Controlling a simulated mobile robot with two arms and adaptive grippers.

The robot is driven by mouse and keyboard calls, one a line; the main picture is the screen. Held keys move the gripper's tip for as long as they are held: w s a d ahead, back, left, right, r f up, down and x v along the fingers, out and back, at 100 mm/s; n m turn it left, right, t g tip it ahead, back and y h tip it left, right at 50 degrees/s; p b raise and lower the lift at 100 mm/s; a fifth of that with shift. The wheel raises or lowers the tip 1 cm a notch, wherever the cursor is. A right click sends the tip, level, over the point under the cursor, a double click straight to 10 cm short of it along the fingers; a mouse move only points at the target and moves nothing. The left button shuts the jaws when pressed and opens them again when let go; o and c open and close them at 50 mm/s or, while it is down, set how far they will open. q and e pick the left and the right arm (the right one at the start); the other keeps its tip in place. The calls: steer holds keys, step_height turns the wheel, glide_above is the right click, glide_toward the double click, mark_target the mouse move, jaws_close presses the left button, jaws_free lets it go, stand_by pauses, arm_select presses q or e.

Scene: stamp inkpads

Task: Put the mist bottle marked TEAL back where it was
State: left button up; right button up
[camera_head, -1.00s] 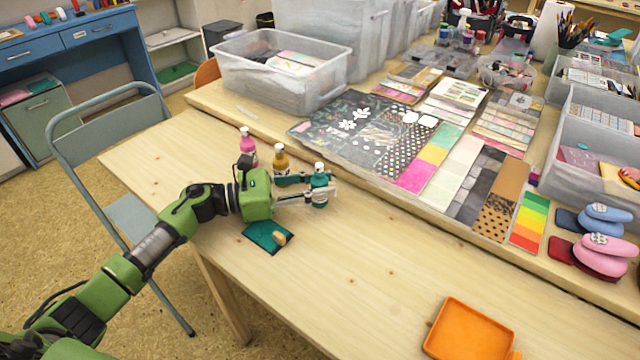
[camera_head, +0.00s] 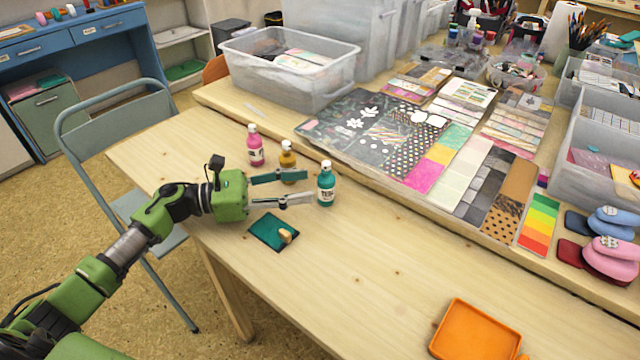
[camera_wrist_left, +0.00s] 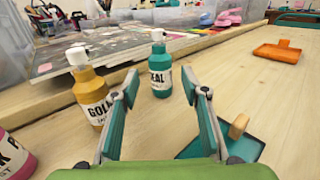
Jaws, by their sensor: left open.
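The teal mist bottle (camera_head: 326,186), with a white cap and a label reading TEAL, stands upright on the table. It also shows in the left wrist view (camera_wrist_left: 160,72), just beyond the fingertips. My left gripper (camera_head: 311,187) is open and apart from the bottle, its fingers pointing toward it. In the left wrist view the open fingers (camera_wrist_left: 165,85) have nothing between them. A gold bottle (camera_head: 287,160) and a pink bottle (camera_head: 255,147) stand upright in a line to the left of the teal one. My right gripper is not in view.
A teal inkpad (camera_head: 268,232) with a wooden-handled piece on it lies just in front of the gripper. An orange tray (camera_head: 466,338) lies at the front right. A raised shelf with paper sheets (camera_head: 345,127) and bins runs behind the bottles. The table between is clear.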

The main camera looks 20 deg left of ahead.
arm_select(q)
steer(key=v, duration=0.5)
steer(key=shift+s+a, duration=0.15)
steer(key=shift+a, duration=0.1)
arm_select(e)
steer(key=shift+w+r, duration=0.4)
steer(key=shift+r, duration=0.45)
